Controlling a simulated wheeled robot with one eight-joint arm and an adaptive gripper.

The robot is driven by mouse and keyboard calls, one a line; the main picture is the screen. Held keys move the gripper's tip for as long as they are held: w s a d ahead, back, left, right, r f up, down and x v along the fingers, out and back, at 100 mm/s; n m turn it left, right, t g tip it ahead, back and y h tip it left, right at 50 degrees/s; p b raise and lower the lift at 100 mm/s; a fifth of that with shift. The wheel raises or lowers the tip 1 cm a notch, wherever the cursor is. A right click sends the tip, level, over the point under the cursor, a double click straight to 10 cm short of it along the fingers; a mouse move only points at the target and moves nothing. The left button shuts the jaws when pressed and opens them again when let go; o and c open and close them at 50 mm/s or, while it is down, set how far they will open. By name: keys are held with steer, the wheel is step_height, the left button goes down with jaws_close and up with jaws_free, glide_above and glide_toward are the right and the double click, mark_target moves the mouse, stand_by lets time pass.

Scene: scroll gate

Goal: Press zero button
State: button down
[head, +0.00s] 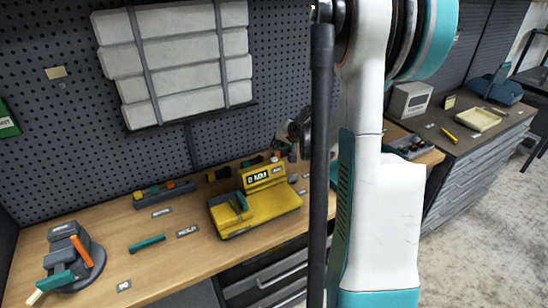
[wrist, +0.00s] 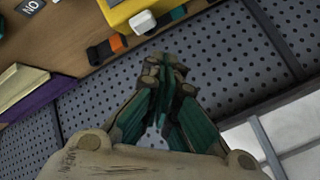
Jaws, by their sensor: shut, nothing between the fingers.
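No button marked zero can be read in either view. My gripper (wrist: 168,72) is shut and empty, with its fingertips just below the yellow device and an orange-and-black part (wrist: 117,43) in the wrist picture. In the head view my gripper (head: 300,130) is small and dark, behind the device near the pegboard; contact cannot be told.
A grey clamp-like tool with orange and teal handles (head: 72,262) stands at the bench's left. A teal bar (head: 147,244) lies nearby. A dark tray of small parts (head: 165,194) sits at the back. The pegboard (head: 60,130) rises close behind.

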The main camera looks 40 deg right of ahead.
mark_target(276, 158)
steer(key=shift+r+p, duration=0.8)
steer(key=shift+r, duration=0.8)
